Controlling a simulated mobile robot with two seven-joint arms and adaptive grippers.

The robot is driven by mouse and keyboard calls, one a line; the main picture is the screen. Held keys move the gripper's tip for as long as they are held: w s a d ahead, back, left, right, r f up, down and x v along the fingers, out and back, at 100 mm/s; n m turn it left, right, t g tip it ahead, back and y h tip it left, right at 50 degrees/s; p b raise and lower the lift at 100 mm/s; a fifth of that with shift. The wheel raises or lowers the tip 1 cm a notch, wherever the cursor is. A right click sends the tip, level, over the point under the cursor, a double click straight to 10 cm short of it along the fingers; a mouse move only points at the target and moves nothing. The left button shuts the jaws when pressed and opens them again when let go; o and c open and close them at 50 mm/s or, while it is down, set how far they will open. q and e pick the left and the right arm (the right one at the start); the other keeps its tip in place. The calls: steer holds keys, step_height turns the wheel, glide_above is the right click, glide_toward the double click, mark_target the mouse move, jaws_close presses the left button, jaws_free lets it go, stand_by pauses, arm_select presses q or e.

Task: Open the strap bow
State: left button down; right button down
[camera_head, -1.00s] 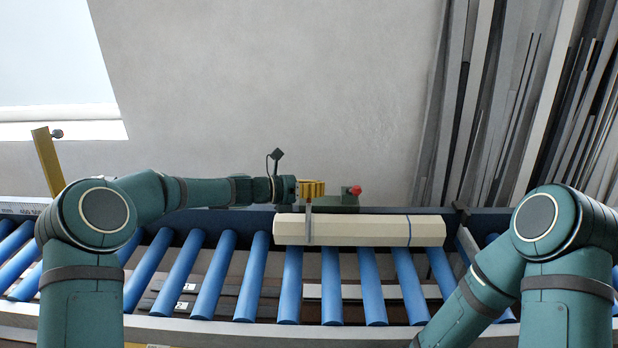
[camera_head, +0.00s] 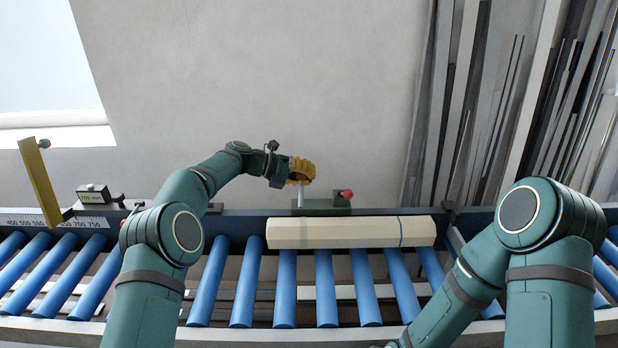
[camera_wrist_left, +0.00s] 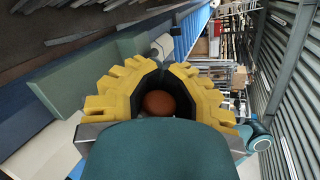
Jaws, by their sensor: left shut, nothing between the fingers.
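The strap bow (camera_head: 300,196) is a thin pale grey bar. It stands up from the green block (camera_head: 322,207) at the back edge of the conveyor, clear of the cream profile (camera_head: 345,232). My left gripper (camera_head: 307,172), with yellow fingers, is at the top of the bow, above and behind the profile. It is shut with nothing gripped. In the left wrist view, a round brown knob (camera_wrist_left: 160,103) shows in the hollow between the yellow fingers; the head view hides it. A red knob (camera_head: 347,195) sits at the block's right end. My right gripper is out of view.
Blue rollers (camera_head: 325,290) run under the profile. A yellow stop plate (camera_head: 45,180) and a small display box (camera_head: 94,195) stand at the left. Long grey profiles (camera_head: 520,100) lean against the wall at the right. Space above the profile is clear.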

arm_select(q)
steer(key=shift+w+a+f+n+g, duration=0.1)
steer(key=shift+w+a+n+g, duration=0.15)
steer(key=shift+w, duration=0.2)
stand_by(0.3)
steer(key=c, duration=0.8)
jaws_free()
steer(key=shift+a, duration=0.1)
steer(key=shift+d, duration=0.2)
steer(key=v, duration=1.2)
